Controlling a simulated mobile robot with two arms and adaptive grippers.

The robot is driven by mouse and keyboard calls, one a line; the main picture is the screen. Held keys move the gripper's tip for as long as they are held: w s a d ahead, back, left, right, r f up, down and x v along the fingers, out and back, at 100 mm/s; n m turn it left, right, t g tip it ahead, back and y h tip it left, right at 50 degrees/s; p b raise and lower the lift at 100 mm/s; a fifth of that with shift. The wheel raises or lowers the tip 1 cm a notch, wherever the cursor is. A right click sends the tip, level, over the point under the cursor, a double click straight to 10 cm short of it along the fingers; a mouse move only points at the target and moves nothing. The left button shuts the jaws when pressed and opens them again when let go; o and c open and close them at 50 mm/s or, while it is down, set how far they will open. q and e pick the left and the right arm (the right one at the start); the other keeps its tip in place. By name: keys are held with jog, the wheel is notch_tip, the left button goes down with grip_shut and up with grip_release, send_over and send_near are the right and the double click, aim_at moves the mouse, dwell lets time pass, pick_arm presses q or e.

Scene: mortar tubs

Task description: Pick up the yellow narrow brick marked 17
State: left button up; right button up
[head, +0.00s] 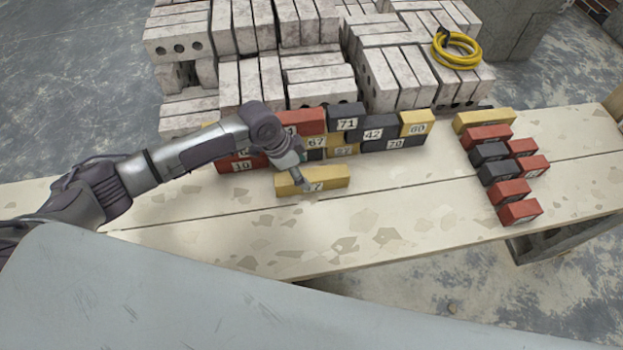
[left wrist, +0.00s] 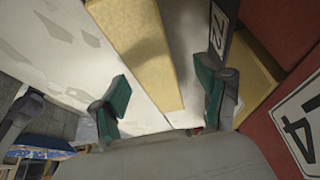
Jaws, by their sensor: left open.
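The yellow narrow brick (head: 335,181) lies alone on the bench in front of the stacked brick wall. Its label is partly covered by my gripper; only a 7 reads clearly. My left gripper (head: 301,183) is over the left half of this brick in the head view. In the left wrist view the same yellow brick (left wrist: 140,45) runs between the two spread fingers of the left gripper (left wrist: 165,85). The gripper is open, and I cannot tell whether a finger touches the brick. My right gripper is not in view.
A low wall of red, black and yellow numbered bricks (head: 375,134) stands close behind the brick. At the right lie a yellow brick (head: 484,119) and several red and black ones. Pale block stacks and a yellow coil (head: 456,49) are behind. The bench front (head: 370,225) is clear.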

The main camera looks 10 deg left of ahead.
aim_at(309, 175)
pick_arm(q)
jog(key=x, duration=0.4)
jog(key=shift+s+d+r, duration=0.15)
jog(key=shift+s+d, duration=0.1)
jog(key=shift+d, duration=0.1)
jog(key=shift+w+d+f, duration=0.1)
jog(key=shift+d+f, duration=0.1)
jog(key=shift+f, duration=0.3)
grip_shut()
jog(key=shift+w+r, duration=0.1)
jog(key=shift+r, duration=0.05)
